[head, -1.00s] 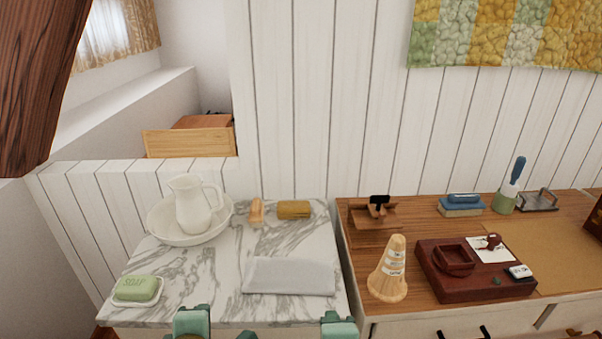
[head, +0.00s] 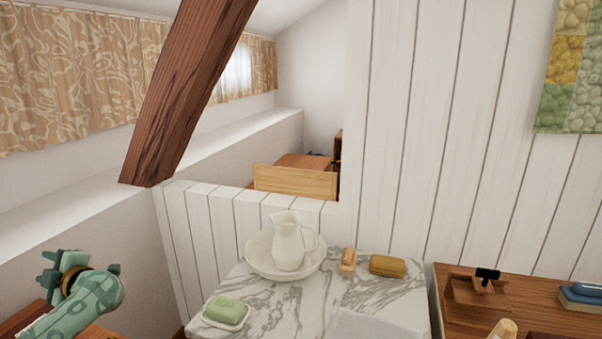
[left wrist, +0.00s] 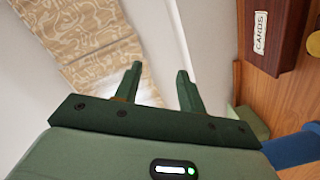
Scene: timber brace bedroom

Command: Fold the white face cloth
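The white face cloth (head: 368,326) lies on the marble top (head: 290,318) at the bottom edge of the head view, and its near part is cut off. My left gripper (head: 50,270) is at the far left of the head view, well away from the cloth and left of the marble stand. In the left wrist view my left gripper (left wrist: 158,88) has its two fingers apart with nothing between them. My right gripper is not in view.
On the marble are a white pitcher (head: 288,243) in a basin (head: 260,262), green soap (head: 226,309) on a dish, a wooden brush (head: 348,258) and a tan sponge-like block (head: 387,265). A slanted timber brace (head: 190,95) stands at upper left. The left wrist view shows a CARDS box (left wrist: 268,35).

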